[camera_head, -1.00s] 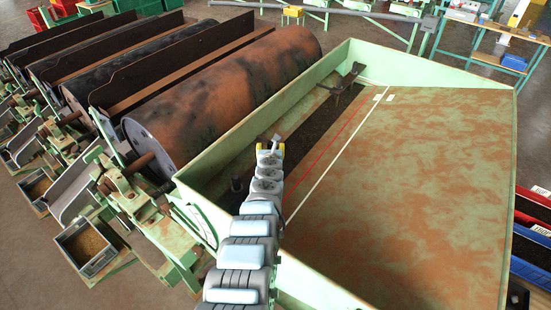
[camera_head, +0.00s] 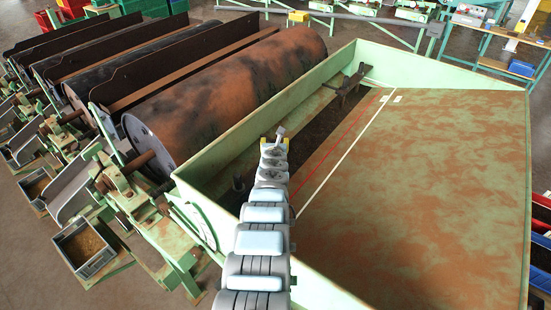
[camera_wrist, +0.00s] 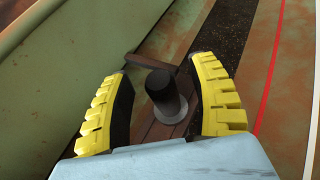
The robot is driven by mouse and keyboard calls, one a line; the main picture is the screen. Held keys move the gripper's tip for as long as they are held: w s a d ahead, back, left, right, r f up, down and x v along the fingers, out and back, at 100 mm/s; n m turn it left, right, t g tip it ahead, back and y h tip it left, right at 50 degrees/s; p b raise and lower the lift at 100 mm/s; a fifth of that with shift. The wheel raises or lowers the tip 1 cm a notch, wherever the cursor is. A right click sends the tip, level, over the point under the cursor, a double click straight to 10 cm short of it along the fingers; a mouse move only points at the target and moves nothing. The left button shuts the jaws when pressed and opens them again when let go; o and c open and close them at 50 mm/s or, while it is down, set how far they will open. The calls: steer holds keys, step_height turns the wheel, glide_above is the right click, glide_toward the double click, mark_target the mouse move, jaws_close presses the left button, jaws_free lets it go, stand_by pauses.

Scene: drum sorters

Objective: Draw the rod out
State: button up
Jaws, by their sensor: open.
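In the wrist view a dark, round-topped rod (camera_wrist: 163,92) stands up from a pale ring at its base, on a brown surface. My gripper (camera_wrist: 160,68) is open, with one ribbed yellow finger on each side of the rod. A gap shows beside each finger, and neither is seen touching the rod. In the head view my gripper (camera_head: 276,140) is over the trough along the tray's left side; its fingertips are hard to make out. That view shows a dark peg (camera_head: 238,183) and a dark bracket (camera_head: 346,88) in the trough. I cannot tell which holds the rod.
A pale green tray wall (camera_wrist: 55,65) rises close to my gripper's left. A brown bar (camera_wrist: 150,62) lies just behind the rod. A red line (camera_wrist: 272,65) runs along the right. Large rusty drums (camera_head: 225,90) lie beyond the tray's left wall.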

jaws_close()
steer(key=shift+r, duration=0.1)
steer(key=shift+r+p, duration=0.3)
steer(key=shift+r, duration=0.3)
step_height(320, 180, up, 17)
steer(key=shift+f+b, duration=0.2)
steer(key=shift+b, duration=0.1)
stand_by(0.4)
